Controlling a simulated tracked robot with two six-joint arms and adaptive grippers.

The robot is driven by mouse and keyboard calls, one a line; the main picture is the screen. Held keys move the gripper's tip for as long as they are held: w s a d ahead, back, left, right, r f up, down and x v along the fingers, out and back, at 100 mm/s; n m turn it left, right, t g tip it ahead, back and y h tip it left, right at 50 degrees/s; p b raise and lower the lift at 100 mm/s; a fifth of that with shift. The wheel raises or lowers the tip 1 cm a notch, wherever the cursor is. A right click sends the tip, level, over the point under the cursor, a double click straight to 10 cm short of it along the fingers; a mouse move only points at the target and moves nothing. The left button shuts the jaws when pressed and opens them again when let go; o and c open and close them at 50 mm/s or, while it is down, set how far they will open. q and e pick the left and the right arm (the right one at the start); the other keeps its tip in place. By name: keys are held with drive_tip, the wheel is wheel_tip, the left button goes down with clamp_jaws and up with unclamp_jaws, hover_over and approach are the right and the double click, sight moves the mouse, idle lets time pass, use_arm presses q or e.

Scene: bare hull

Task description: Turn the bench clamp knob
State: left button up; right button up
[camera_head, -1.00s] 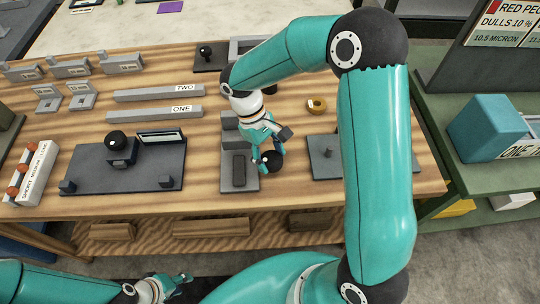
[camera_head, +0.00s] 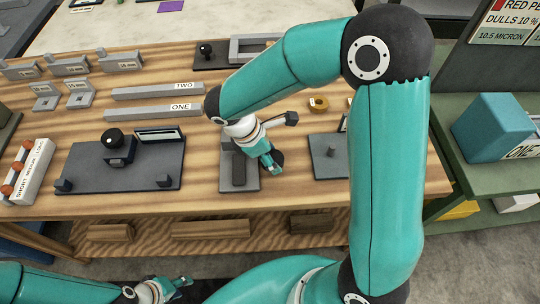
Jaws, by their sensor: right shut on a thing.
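The bench clamp is a grey base (camera_head: 228,180) with an upright jaw and a dark block (camera_head: 239,168) on it, standing at the middle front of the wooden bench. Its round black knob sits at the base's right side and is now mostly hidden behind my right gripper. My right gripper (camera_head: 271,161) comes down from above, shut on the knob, with its wrist tilted toward the lower right. My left gripper (camera_head: 183,286) is low in the view, in front of the bench, empty, with its fingers apart.
Left of the clamp is a dark plate (camera_head: 105,180) with a black knob unit. Right of it is another dark plate (camera_head: 325,170) with a peg. A brass ring (camera_head: 318,104) lies behind. Grey bars (camera_head: 155,113) lie at the back left. Bare wood separates the fixtures.

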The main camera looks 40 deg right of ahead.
drive_tip(key=n+t, duration=0.1)
drive_tip(key=n, duration=0.2)
drive_tip(key=n+t+b, duration=0.1)
drive_tip(key=n, duration=0.2)
drive_tip(key=shift+w+r+n+t, duration=0.1)
drive_tip(key=shift+r+n+t, duration=0.05)
drive_tip(key=shift+n+t, duration=0.25)
idle(0.3)
drive_tip(key=o, duration=1.2)
drive_tip(key=shift+c, duration=0.2)
drive_tip(key=shift+a, duration=0.1)
drive_tip(key=v, duration=0.7)
drive_tip(key=shift+a+r, duration=0.2)
drive_tip(key=shift+r, duration=0.1)
drive_tip(key=shift+s+f, duration=0.1)
drive_tip(key=shift+s, duration=0.15)
